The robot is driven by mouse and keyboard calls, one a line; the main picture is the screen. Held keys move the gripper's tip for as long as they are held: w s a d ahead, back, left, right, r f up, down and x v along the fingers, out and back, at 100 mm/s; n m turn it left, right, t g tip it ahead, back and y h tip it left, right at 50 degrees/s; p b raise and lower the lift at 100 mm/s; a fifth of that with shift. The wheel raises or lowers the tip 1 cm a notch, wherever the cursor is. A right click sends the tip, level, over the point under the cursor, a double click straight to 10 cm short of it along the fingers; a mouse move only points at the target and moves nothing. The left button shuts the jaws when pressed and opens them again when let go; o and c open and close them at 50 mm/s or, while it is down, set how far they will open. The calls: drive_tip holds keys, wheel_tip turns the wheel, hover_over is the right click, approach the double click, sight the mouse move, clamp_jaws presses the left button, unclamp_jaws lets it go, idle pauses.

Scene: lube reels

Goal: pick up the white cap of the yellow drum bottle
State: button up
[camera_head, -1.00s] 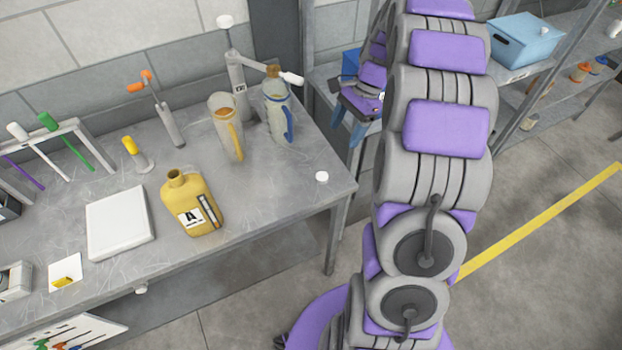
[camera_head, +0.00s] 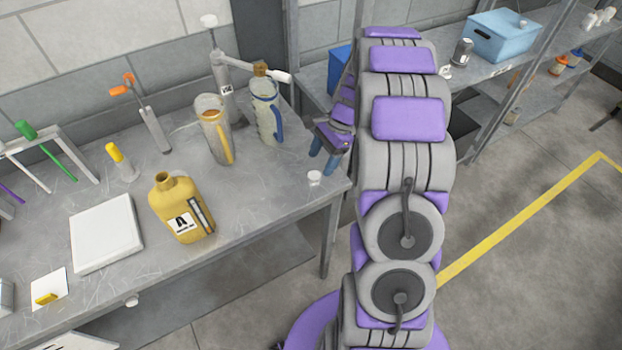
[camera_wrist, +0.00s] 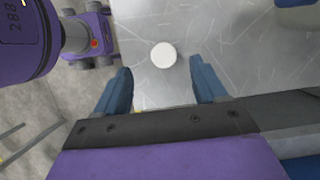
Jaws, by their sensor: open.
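The small white cap (camera_head: 314,178) lies on the grey metal table near its right edge. It shows as a white disc in the wrist view (camera_wrist: 164,55). The yellow drum bottle (camera_head: 182,212), with a label marked A, stands upright on the table with its neck uncapped. My gripper (camera_head: 322,160) has blue fingers and is open and empty. In the head view it is just behind the cap, partly hidden by my arm. In the wrist view, my gripper (camera_wrist: 161,68) has the cap between and slightly beyond its fingertips, with no contact visible.
Two clear jugs, one with a yellow handle (camera_head: 217,135) and one with a blue handle (camera_head: 266,112), stand behind the cap, beside a grey pump (camera_head: 230,75). A white pad (camera_head: 107,235) lies left of the bottle. Shelving with a blue bin (camera_head: 503,38) is at right.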

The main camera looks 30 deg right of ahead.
sight(315, 174)
drive_tip(key=shift+d+f, duration=0.4)
drive_tip(key=shift+d, duration=0.05)
drive_tip(key=x, duration=0.1)
drive_tip(key=b+x, duration=0.1)
drive_tip(key=x, duration=0.1)
drive_tip(key=b+x, duration=0.1)
drive_tip(key=x, duration=0.1)
drive_tip(key=shift+w+a, duration=0.3)
drive_tip(key=shift+a+r, duration=0.1)
drive_tip(key=shift+a, duration=0.05)
drive_tip(key=shift+d, duration=0.5)
drive_tip(key=c, duration=0.6)
drive_tip(key=shift+a, duration=0.15)
drive_tip(key=c, duration=0.5)
